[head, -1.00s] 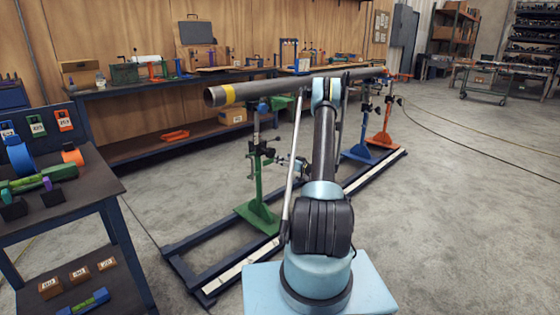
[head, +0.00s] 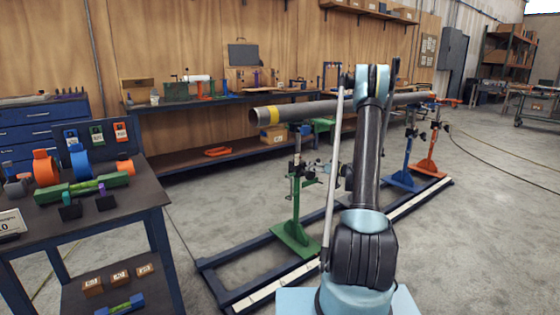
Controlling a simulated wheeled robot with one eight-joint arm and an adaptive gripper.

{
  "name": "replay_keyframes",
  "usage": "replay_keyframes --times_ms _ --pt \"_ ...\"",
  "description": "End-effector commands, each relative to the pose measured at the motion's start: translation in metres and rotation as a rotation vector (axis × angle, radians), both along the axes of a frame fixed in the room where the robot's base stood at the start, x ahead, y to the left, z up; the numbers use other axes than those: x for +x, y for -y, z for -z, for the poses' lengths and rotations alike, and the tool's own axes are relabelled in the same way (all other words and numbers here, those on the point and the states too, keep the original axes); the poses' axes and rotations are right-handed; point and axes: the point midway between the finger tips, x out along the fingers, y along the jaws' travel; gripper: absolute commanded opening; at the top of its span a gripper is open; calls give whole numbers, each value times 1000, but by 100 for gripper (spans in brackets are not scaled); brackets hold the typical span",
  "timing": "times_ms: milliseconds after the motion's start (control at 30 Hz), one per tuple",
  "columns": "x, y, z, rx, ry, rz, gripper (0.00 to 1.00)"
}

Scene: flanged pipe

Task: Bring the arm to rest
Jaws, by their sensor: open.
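My arm (head: 368,150) rises from its light blue base at the lower right to a high elbow (head: 371,80), and then bends down on the far side. Its upper link hides much of what is behind it. Whether my gripper touches the green stand I cannot tell.
A blue stand (head: 405,165) and an orange stand (head: 429,155) stand farther right on the dark floor frame (head: 235,262). A tool cart (head: 150,195) is at the left. A long workbench (head: 190,101) runs along the back wall. Concrete floor is clear at the right.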

Motion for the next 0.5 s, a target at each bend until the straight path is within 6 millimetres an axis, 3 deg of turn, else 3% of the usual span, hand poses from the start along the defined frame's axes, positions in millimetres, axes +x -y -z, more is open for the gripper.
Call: replay_keyframes --times_ms 200,500 --pt "-30 -22 -38 -42 -90 -29 77" --pt "-82 -46 -77 -103 -217 -53 77"
